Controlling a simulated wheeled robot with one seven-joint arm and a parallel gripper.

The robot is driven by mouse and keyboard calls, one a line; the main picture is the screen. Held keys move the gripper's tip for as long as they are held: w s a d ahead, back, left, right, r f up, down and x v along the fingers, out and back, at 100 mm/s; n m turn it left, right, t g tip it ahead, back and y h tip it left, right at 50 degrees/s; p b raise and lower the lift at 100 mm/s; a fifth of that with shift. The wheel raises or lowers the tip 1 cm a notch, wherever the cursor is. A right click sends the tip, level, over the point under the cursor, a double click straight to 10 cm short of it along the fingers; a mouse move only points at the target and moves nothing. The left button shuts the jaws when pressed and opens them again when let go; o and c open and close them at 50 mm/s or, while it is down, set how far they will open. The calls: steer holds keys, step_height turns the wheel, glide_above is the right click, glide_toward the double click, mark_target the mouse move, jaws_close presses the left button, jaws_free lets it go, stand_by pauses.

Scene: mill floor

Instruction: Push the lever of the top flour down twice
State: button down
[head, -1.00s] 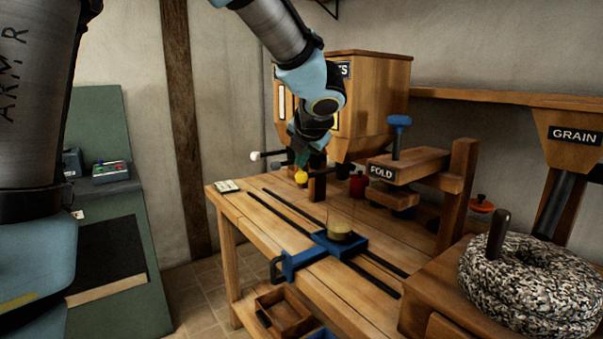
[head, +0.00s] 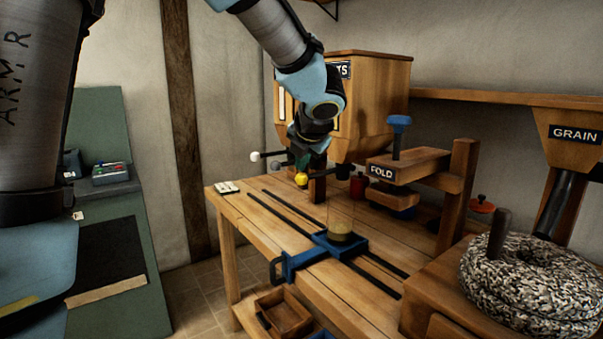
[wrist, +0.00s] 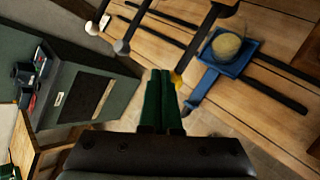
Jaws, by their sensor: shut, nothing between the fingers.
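A wooden hopper (head: 375,100) stands at the back of the bench, its label partly hidden by my arm. Levers stick out to its left: one with a white knob (head: 255,156), one with a grey knob (head: 276,165), and one with a yellow knob (head: 301,179). In the wrist view the white knob (wrist: 92,28) and grey knob (wrist: 121,46) lie left of my fingers, and the yellow knob (wrist: 176,78) shows just right of them. My gripper (head: 304,160), with green fingers (wrist: 160,88), is shut and empty among the levers. I cannot tell whether it touches one.
A glass container (head: 341,222) with pale flour sits in a blue carriage (head: 340,245) on the bench rails. The FOLD press (head: 410,165), a red canister (head: 358,186) and the GRAIN mill (head: 575,133) stand to the right. A green cabinet (head: 105,240) is left.

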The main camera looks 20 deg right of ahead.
mark_target(301, 178)
steer(key=shift+f+b, duration=1.65)
steer(key=shift+f, duration=0.55)
stand_by(1.6)
steer(key=shift+r, duration=0.2)
stand_by(0.4)
steer(key=shift+r+p, duration=2.85)
steer(key=shift+p, duration=0.15)
step_height(301, 178, up, 5)
steer(key=p, duration=0.5)
